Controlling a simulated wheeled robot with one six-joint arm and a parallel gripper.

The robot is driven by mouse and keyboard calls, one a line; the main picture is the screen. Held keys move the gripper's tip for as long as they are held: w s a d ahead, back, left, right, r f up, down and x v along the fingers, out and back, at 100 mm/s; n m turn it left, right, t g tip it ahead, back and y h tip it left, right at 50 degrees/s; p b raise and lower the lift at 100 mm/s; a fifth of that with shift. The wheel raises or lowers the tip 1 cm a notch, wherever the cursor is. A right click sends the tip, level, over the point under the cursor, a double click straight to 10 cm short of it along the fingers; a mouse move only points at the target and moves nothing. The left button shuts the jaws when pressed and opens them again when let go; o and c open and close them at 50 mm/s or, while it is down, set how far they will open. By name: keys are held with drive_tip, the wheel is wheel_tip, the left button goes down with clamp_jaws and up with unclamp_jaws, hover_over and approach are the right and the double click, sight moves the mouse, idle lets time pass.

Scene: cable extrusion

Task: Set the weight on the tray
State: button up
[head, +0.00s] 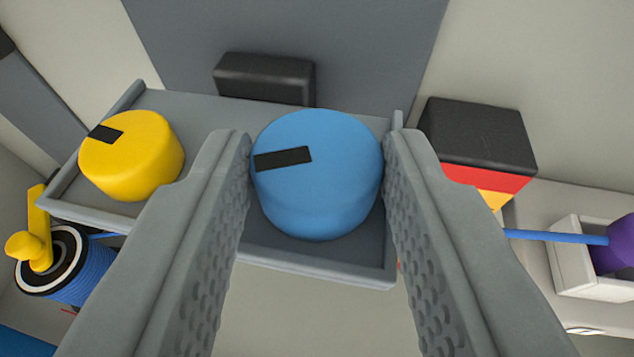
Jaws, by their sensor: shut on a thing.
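A blue round weight (318,195) with a black mark on top is held between the two fingers of my gripper (317,150). The gripper is shut on its sides. The weight is over the right part of the grey tray (205,106); I cannot tell whether its underside touches the tray floor. A yellow round weight (132,160), also with a black mark, sits at the tray's left end. My fingers hide parts of the tray.
A black block (265,78) is at the tray's back edge. A black, red and yellow block (478,135) is right of the tray. A blue spool with a yellow crank (38,240) is at lower left. At right, a blue rod (555,237) meets a purple part (615,245) in a white holder (570,258).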

drive_tip(key=shift+f, duration=2)
drive_tip(key=o, duration=1.2)
drive_tip(key=shift+c, duration=0.2)
drive_tip(key=v, duration=1.7)
drive_tip(key=shift+s, duration=0.2)
drive_tip(key=shift+r, duration=0.1)
drive_tip(key=a+v, duration=0.1)
drive_tip(key=v, duration=0.5)
drive_tip(key=shift+f, duration=0.3)
drive_tip(key=shift+a, duration=0.1)
